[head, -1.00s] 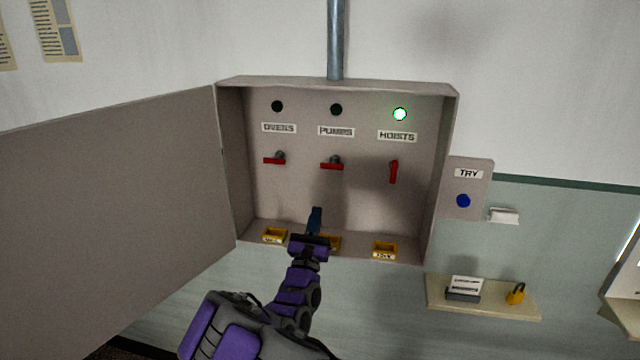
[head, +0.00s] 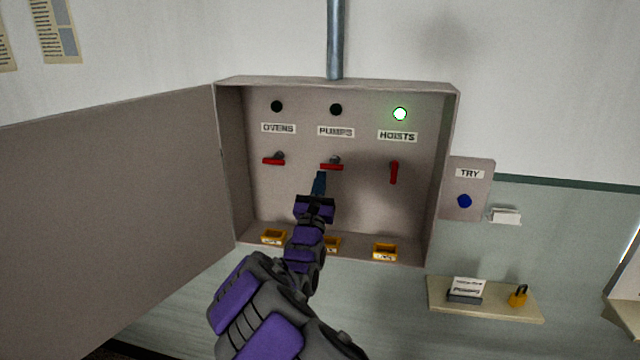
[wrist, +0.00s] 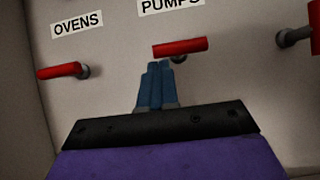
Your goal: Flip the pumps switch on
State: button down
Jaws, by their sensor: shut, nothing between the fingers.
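The pumps switch (head: 332,167) is a red lever lying horizontal under the PUMPS label (head: 336,132) in the open wall box. The lamp (head: 336,109) above that label is dark. My gripper (head: 320,175) is shut and empty, with its blue fingertips just below the red lever. In the wrist view the pumps lever (wrist: 180,47) shows right above the closed fingertips (wrist: 158,66). I cannot tell whether they touch it.
The ovens lever (head: 273,161) is horizontal with a dark lamp. The hoists lever (head: 394,172) is vertical under a lit green lamp (head: 400,114). Yellow trays (head: 385,252) line the box's bottom. The open door (head: 110,210) stands at left; a TRY button (head: 464,201) at right.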

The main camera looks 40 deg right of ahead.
jog(key=shift+w+a+r+m+g+h+p, duration=0.15)
jog(key=shift+m+g+h+p, duration=0.35)
jog(key=shift+m, duration=0.45)
jog(key=shift+w+a+r+m+g+h+p, duration=0.15)
jog(key=shift+m+g+h, duration=0.15)
jog(key=shift+m+g, duration=0.55)
jog(key=shift+r+m+g+y, duration=0.45)
jog(key=shift+r+m+g, duration=0.45)
jog(key=shift+m+g, duration=1.85)
jog(key=shift+r+m+g+y, duration=0.5)
jog(key=shift+r+m+g, duration=0.45)
jog(key=shift+m, duration=3.5)
jog(key=shift+r+m+g+y, duration=0.65)
jog(key=shift+m+g, duration=1.3)
jog(key=shift+m, duration=1.65)
jog(key=shift+r, duration=0.2)
